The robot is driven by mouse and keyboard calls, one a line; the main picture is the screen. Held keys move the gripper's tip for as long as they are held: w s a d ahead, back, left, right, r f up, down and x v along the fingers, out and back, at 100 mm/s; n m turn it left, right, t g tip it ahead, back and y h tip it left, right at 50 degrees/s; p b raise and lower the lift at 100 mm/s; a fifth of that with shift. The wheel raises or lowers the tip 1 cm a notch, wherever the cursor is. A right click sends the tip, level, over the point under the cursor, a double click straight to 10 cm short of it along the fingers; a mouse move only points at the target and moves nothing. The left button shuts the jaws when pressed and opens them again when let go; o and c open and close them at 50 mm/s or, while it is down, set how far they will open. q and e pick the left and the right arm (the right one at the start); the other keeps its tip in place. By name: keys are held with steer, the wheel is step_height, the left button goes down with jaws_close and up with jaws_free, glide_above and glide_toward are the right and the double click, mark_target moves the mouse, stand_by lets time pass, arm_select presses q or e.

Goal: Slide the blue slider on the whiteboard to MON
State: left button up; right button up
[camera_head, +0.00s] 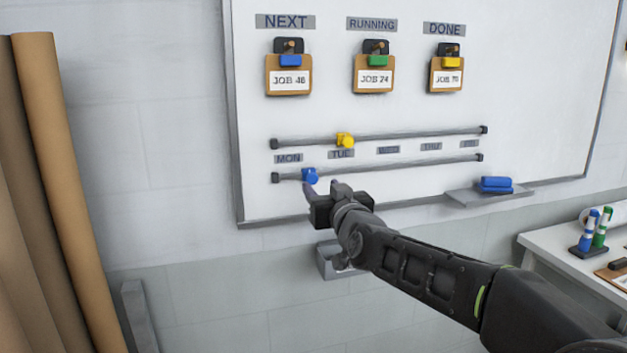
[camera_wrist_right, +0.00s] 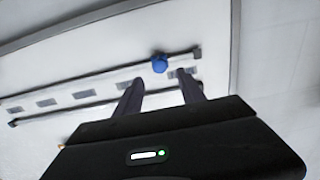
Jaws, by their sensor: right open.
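The blue slider (camera_head: 310,175) sits on the lower rail (camera_head: 400,167) of the whiteboard, a little right of the MON label (camera_head: 288,158) and left of below TUE (camera_head: 341,154). My right gripper (camera_head: 320,187) is open just below and right of the slider, its fingers pointing at the board. In the right wrist view, the blue slider (camera_wrist_right: 159,63) shows between and beyond the two open fingertips (camera_wrist_right: 159,79). I cannot tell whether a finger touches it. The MON label is partly behind a finger there. My left gripper is not in view.
A yellow slider (camera_head: 345,140) sits on the upper rail near TUE. Job cards hang above. A ledge (camera_head: 490,195) with a blue eraser-like block (camera_head: 496,184) juts out at the lower right. A grey bin (camera_head: 330,262) is below the board; brown rolls (camera_head: 55,180) stand left.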

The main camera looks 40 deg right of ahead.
mark_target(312, 178)
steer(key=p+x, duration=0.1)
steer(key=x, duration=0.5)
steer(key=shift+w+d, duration=0.1)
steer(key=shift+w, duration=0.05)
jaws_close()
stand_by(1.3)
